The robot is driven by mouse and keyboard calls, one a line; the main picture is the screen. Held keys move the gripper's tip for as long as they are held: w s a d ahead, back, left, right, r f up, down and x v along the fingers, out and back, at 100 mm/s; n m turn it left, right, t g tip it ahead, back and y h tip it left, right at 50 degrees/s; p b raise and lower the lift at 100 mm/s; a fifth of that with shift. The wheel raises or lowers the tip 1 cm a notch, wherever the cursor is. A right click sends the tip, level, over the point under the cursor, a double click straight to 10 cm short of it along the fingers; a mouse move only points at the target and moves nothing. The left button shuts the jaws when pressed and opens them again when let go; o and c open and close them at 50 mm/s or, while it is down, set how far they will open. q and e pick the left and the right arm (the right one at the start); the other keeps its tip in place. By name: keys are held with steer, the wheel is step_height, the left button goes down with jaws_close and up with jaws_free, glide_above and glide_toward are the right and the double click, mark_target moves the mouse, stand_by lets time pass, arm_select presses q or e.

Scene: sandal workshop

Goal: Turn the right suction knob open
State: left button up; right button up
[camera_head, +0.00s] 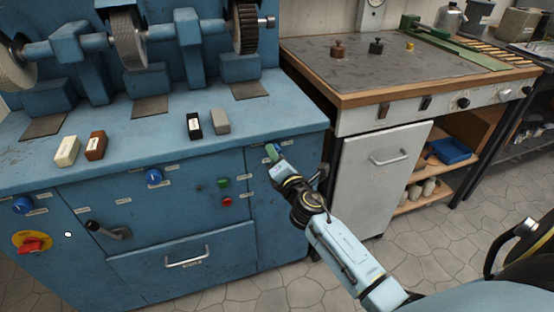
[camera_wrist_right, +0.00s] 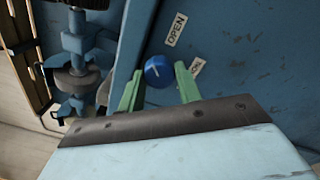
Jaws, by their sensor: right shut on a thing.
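The right suction knob (camera_wrist_right: 158,69) is a round blue knob with a pale pointer line, on the blue cabinet's front. In the wrist view it sits between the green fingers of my right gripper (camera_wrist_right: 157,83), which is shut on it. An OPEN label (camera_wrist_right: 176,29) is beside the knob, and a second label (camera_wrist_right: 197,67), partly hidden by a finger, is close by. In the head view my right gripper (camera_head: 272,152) reaches the cabinet's upper right front and mostly hides the knob. My left gripper is not in view.
Two other blue knobs, one in the middle (camera_head: 154,177) and one at the left (camera_head: 22,205), are on the cabinet (camera_head: 75,272). Green (camera_head: 223,183) and red (camera_head: 227,202) buttons are left of my gripper. A wooden-edged workbench (camera_head: 330,90) stands to the right.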

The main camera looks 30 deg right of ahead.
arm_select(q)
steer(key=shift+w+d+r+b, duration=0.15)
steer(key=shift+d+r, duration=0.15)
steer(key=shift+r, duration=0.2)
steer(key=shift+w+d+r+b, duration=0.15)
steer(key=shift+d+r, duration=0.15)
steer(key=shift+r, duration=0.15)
arm_select(e)
steer(key=m, duration=0.8)
steer(key=shift+m, duration=0.4)
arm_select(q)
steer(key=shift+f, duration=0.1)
arm_select(e)
steer(key=shift+m+h, duration=0.3)
steer(key=o, duration=1)
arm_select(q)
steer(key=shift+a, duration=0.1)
